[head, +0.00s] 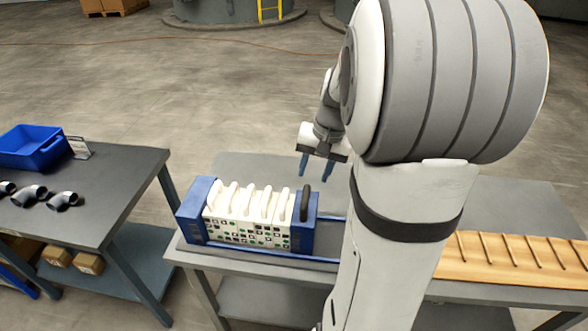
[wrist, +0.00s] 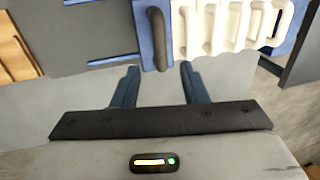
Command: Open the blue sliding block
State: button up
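The blue sliding block (head: 301,237) stands upright at the right end of a row of white plates (head: 247,232), apparently against them. A dark upright handle (head: 305,203) sits on it. In the wrist view the blue block (wrist: 143,48) and its dark handle (wrist: 157,38) appear at the top centre. My gripper (head: 315,170) is open and empty, above the block in the head view. In the wrist view my gripper (wrist: 158,74) has its fingers apart, one on each side of the handle's near end, with no visible contact.
A fixed-looking blue end block (head: 194,208) stands left of the plates. Blue rails (head: 325,256) run right along the grey table. A slotted wooden rack (head: 500,262) lies on the right. A separate left table holds a blue bin (head: 30,153) and metal pipe elbows (head: 62,200).

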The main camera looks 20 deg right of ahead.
aim_at(307, 194)
jog(key=f, duration=0.2)
jog(key=a+f, duration=0.1)
jog(key=f, duration=0.4)
jog(key=shift+w+a, duration=0.15)
jog(key=shift+w, duration=0.1)
jog(key=shift+c, duration=0.4)
grip_shut()
